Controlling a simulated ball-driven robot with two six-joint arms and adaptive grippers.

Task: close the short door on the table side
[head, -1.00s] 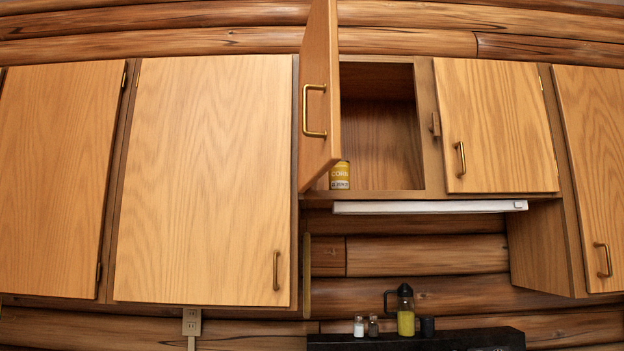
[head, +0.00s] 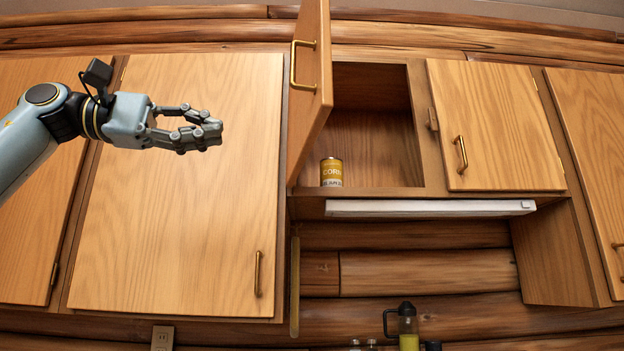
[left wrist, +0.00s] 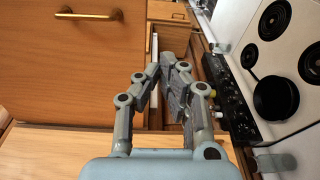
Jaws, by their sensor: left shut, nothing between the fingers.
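The short door (head: 311,87) stands swung open in the head view, hinged at the left of its cupboard opening, with a brass handle (head: 293,66) on its outer face. The open cupboard (head: 375,150) holds a yellow corn can (head: 331,172). My left gripper (head: 216,131) is shut and empty, in front of the tall door to the left of the short door, apart from it in the picture. The left wrist view shows the gripper (left wrist: 172,75) from behind, with a wooden door and brass handle (left wrist: 97,16) at upper left. My right gripper is not in view.
A shut short door (head: 495,125) is on the right of the opening. A tall shut door (head: 180,190) is behind my left arm. A white light bar (head: 430,208) runs underneath. The left wrist view shows a stove top (left wrist: 285,70) with a black pan (left wrist: 276,99).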

